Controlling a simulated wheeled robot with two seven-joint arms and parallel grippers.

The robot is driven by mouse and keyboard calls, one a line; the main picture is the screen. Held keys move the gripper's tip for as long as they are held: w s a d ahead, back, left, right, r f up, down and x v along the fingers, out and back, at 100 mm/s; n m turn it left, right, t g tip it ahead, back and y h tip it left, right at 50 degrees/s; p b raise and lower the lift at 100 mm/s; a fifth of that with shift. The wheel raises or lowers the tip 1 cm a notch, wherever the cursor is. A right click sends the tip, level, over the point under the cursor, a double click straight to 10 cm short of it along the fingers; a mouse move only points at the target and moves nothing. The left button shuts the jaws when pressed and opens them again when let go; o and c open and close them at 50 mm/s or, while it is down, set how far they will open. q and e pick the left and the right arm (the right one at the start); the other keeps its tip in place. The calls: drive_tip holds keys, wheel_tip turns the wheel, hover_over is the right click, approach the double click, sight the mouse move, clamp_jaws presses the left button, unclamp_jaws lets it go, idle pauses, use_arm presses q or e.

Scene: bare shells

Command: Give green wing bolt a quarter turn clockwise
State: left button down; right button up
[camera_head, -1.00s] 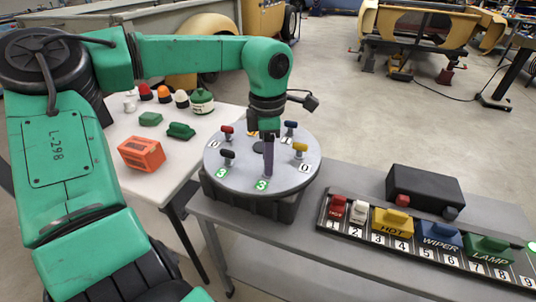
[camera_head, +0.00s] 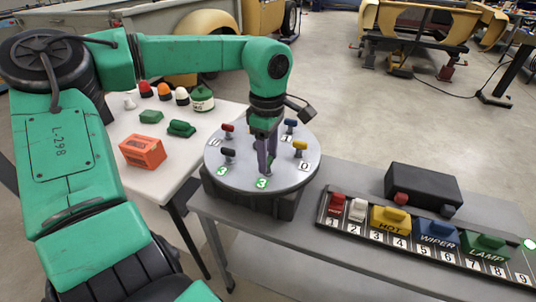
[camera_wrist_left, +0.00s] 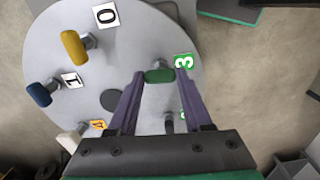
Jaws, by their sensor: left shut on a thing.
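The green wing bolt (camera_wrist_left: 159,76) stands near the edge of a round grey disc (camera_wrist_left: 205,50), beside a green label with a 3 (camera_wrist_left: 184,61). In the left wrist view its wing lies crosswise between my fingertips, which touch its two ends. My left gripper (camera_head: 267,168) points down over the disc (camera_head: 225,178) and is shut on the bolt; it also shows in the left wrist view (camera_wrist_left: 160,75). In the head view the fingers hide most of the bolt. My right gripper is not in view.
Other wing bolts stand around the disc: red (camera_head: 227,128), black (camera_head: 228,153), blue (camera_head: 291,123) and yellow (camera_head: 300,146). A switch panel (camera_head: 330,222) lies to the right on the grey table. A white table (camera_head: 185,150) with an orange block (camera_head: 142,151) is left.

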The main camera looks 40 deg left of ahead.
use_arm(q)
drive_tip(key=shift+w+r, duration=0.1)
drive_tip(key=shift+r, duration=0.05)
drive_tip(key=c, duration=0.6)
unclamp_jaws()
drive_tip(key=shift+o, duration=1.4)
wheel_tip(320, 180, up, 14)
drive_tip(key=shift+r, duration=0.25)
